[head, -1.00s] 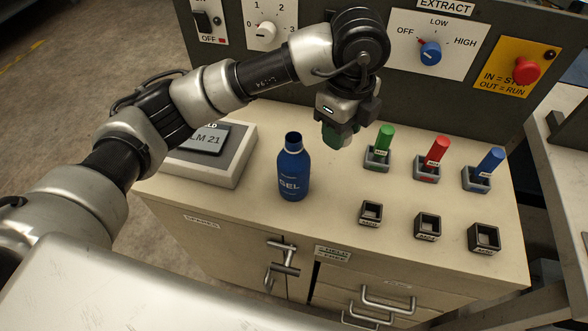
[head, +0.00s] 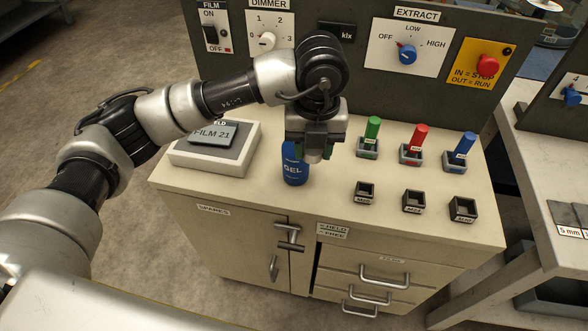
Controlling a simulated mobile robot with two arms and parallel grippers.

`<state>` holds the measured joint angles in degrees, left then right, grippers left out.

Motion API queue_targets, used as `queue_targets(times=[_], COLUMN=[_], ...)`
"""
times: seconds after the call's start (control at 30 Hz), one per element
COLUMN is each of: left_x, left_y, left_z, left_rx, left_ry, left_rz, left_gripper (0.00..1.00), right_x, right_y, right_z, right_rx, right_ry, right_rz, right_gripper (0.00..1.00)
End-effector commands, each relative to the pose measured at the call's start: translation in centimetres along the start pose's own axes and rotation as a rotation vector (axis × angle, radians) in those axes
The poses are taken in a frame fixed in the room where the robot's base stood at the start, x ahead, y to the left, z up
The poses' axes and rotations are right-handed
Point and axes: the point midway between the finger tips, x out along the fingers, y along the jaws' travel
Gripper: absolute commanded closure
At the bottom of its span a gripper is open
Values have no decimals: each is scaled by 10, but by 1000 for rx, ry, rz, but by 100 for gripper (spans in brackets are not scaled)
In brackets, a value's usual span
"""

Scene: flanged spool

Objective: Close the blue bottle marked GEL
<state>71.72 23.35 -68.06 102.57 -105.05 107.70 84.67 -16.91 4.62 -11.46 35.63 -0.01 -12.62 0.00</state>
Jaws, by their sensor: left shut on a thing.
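The blue bottle marked GEL (head: 294,170) stands upright on the cream cabinet top. Its neck is hidden now behind my left gripper; a second earlier it showed as an open, capless mouth. My left gripper (head: 313,154) points down, just above and in front of the bottle's top, slightly to its right. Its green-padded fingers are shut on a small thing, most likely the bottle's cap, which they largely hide. I cannot tell whether that thing touches the bottle. My right gripper is not in view.
A grey box with a FILM 21 plate (head: 240,158) stands left of the bottle. Green (head: 372,130), red (head: 418,137) and blue (head: 465,145) sticks stand in holders to the right, with empty black sockets before them. A dark switch panel (head: 367,80) rises behind.

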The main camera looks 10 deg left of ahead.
Motion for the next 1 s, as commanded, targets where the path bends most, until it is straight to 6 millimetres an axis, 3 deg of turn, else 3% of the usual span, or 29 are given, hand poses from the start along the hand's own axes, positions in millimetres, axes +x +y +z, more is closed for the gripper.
queue_targets(times=[1.0], left_x=[99], left_y=[89], left_z=[15], left_rx=[2316], left_ry=[8], left_rz=[4], left_gripper=[82], right_x=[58], right_y=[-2], right_z=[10], right_rx=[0], right_ry=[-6], right_rz=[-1], right_gripper=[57])
